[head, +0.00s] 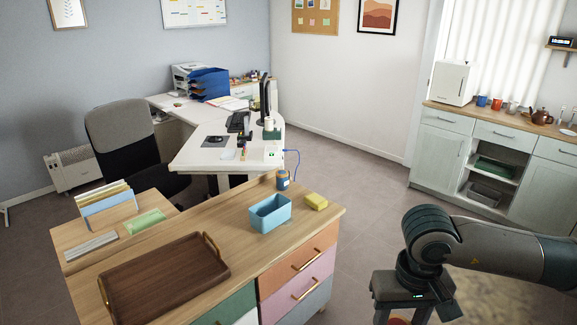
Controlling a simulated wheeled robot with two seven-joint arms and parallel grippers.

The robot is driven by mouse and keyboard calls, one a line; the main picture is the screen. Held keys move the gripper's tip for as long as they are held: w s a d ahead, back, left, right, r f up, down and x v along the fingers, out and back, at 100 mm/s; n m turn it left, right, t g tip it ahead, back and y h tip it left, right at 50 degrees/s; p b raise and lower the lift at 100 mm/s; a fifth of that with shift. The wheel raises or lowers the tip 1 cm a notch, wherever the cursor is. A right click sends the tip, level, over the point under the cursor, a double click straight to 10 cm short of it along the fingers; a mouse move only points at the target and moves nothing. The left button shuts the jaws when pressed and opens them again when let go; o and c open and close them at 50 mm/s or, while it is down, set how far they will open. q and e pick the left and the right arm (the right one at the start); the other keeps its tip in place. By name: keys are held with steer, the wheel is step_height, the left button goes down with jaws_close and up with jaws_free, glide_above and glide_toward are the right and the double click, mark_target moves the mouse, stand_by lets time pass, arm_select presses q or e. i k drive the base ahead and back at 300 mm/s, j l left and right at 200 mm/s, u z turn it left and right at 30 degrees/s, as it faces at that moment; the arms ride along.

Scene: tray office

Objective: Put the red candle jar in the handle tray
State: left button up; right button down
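The handle tray (165,278) is a dark brown wooden tray with brass-coloured handles. It lies empty on the near left of the wooden cabinet top. My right gripper (400,318) points down at the bottom edge, right of the cabinet. A red thing with a pale top, which looks like the red candle jar (381,318), shows between its fingers; the frame edge cuts off most of it. The fingers appear closed around it, and it is well to the right of the tray. My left gripper is out of view.
On the cabinet top (222,212) stand a light blue bin (270,214), a blue jar (282,180) and a yellow sponge (316,201).

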mark_target(160, 287)
steer(key=u, duration=1.25)
steer(key=i+j, duration=0.1)
steer(key=i, duration=0.3)
steer(key=i+j, duration=0.15)
steer(key=i, duration=0.25)
steer(key=i+j, duration=0.1)
steer(key=i, duration=0.35)
